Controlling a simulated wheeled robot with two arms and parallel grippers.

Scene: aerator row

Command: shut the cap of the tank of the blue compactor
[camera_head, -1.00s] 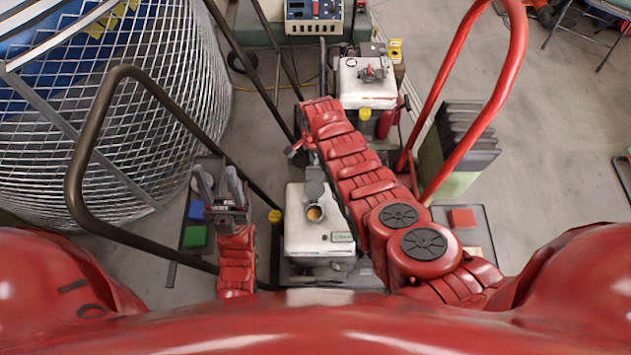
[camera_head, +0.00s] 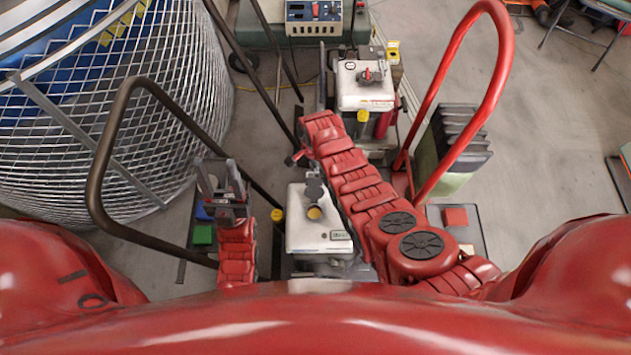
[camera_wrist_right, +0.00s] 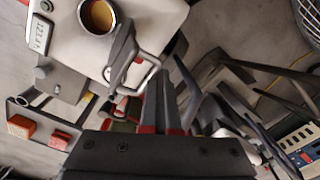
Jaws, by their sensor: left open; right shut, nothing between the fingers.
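A white tank (camera_head: 318,240) sits low in the middle of the head view. Its round filler neck (camera_head: 314,213) is uncovered, with amber inside. The dark grey cap (camera_head: 314,190) stands tipped back beside the neck on its far side. In the right wrist view the open neck (camera_wrist_right: 98,15) shows at the top, with a dark flap (camera_wrist_right: 122,45) next to it. My right gripper (camera_wrist_right: 167,95) is shut and empty, just beyond the tank; in the head view my arm hides most of it. My left gripper (camera_head: 220,172) is open and empty, left of the tank. No blue body is visible on this machine.
A second white tank (camera_head: 365,88) with a red-topped closed cap stands farther back. A dark tube handle (camera_head: 100,170) and a wire cage (camera_head: 60,130) are at the left. A red tube handle (camera_head: 490,100) rises at the right. Open floor (camera_head: 550,150) lies beyond it.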

